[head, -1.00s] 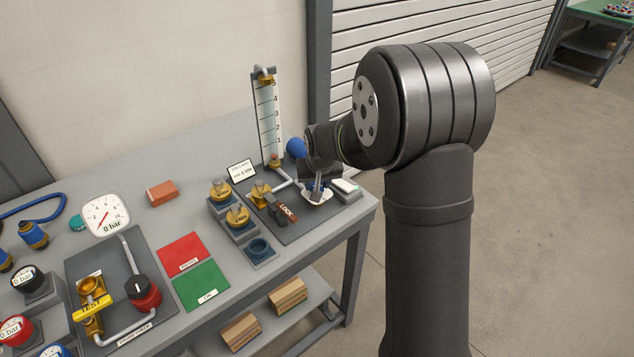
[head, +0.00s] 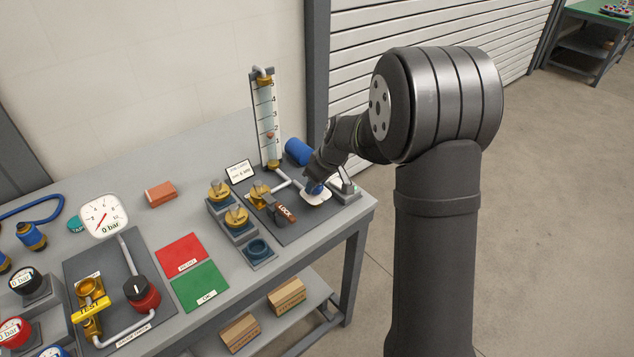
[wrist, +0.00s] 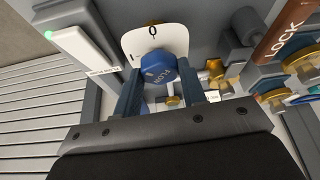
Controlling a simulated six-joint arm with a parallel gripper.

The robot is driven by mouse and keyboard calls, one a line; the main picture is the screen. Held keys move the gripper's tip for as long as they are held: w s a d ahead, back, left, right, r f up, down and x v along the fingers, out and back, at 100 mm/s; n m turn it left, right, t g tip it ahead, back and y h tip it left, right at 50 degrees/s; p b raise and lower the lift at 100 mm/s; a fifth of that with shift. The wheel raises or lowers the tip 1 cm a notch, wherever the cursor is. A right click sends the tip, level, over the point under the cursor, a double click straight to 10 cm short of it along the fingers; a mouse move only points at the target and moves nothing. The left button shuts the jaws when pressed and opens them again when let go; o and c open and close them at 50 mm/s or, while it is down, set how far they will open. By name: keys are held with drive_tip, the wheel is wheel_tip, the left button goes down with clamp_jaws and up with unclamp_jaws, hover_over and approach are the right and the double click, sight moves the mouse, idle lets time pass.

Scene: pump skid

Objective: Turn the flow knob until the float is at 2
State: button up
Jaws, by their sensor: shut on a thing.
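The blue flow knob (wrist: 158,68) sits on a white dial plate (wrist: 172,42) in the wrist view, with a 0 mark at the plate's far side. My gripper (wrist: 160,85) has one finger on each side of the knob and is shut on it. In the head view my gripper (head: 316,180) reaches down over the knob, hiding most of it. The upright flow tube (head: 268,110) stands behind, with a scale up to 5. Its small orange-red float (head: 270,135) is between the 1 and 2 marks, roughly midway.
A valve with a LOCK tag (head: 285,212) is left of the knob, near brass fittings (head: 219,190). A small grey box with a white top (head: 346,190) is close on the right. A blue cylinder (head: 298,151) stands behind my wrist. Red (head: 182,252) and green mats lie further left.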

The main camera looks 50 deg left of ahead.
idle(0.4)
drive_tip(key=o, duration=1)
drive_tip(key=shift+r, duration=0.1)
drive_tip(key=v, duration=1.7)
drive_tip(key=shift+w+d, duration=0.1)
drive_tip(key=shift+d, duration=0.05)
drive_tip(key=x, duration=1.7)
